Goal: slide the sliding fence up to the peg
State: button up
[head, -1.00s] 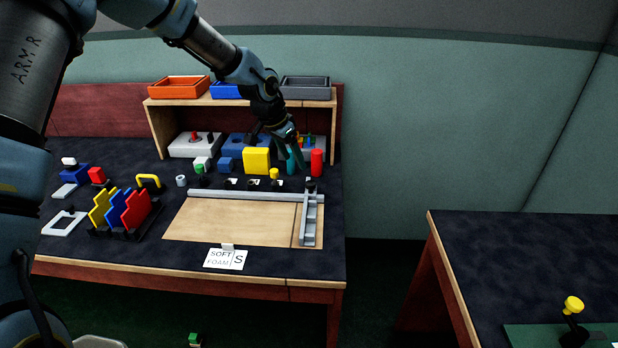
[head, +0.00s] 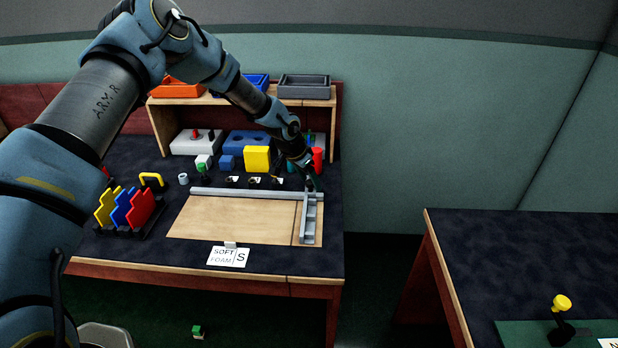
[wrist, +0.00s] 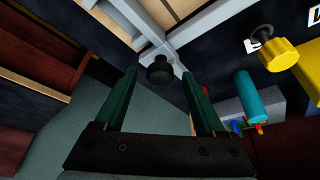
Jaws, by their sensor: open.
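The sliding fence (head: 308,222) is a grey bar lying across the right end of the wooden board, meeting the long grey rail (head: 250,193). Its black knob (wrist: 159,70) shows in the wrist view, where fence and rail meet. My gripper (head: 312,184) is low over that corner and hides the knob in the head view. In the wrist view my gripper (wrist: 160,76) is open and empty, with the knob lined up between its fingertips; contact cannot be told. Several small dark posts (head: 253,183) stand behind the rail by white labels; I cannot tell which is the peg.
A red cylinder (head: 317,158) and yellow block (head: 256,159) stand behind the rail. The wooden board (head: 235,220) is clear left of the fence.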

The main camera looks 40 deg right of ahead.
jog(key=shift+c, duration=0.4)
grip_shut()
dwell(1.0)
